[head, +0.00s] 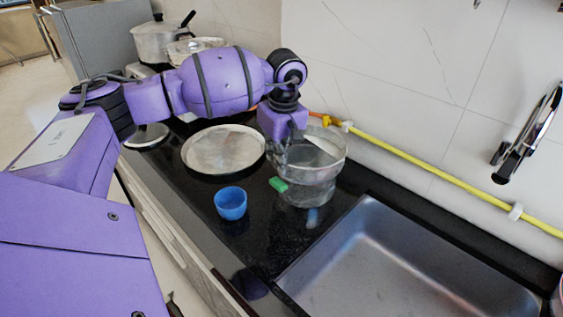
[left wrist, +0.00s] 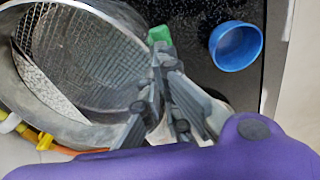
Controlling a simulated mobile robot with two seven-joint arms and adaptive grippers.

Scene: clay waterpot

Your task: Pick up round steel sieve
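The round steel sieve (head: 312,180) is a grey, deep, bucket-like thing standing on the black counter left of the sink. In the left wrist view the sieve (left wrist: 85,55) fills the upper left, with its mesh inside facing the camera. My left gripper (head: 281,160) points down at the sieve's near left rim. In the left wrist view my left gripper's fingers (left wrist: 165,62) overlap the rim's edge and their tips look close together. I cannot tell whether they grip the wall. My right gripper is out of view.
A green block (head: 278,184) lies close beside the sieve, and a blue cup (head: 230,203) stands nearer. A round metal tray (head: 222,150) lies to the left. A yellow pipe (head: 430,169) runs along the wall behind. The sink (head: 400,275) is empty at the right.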

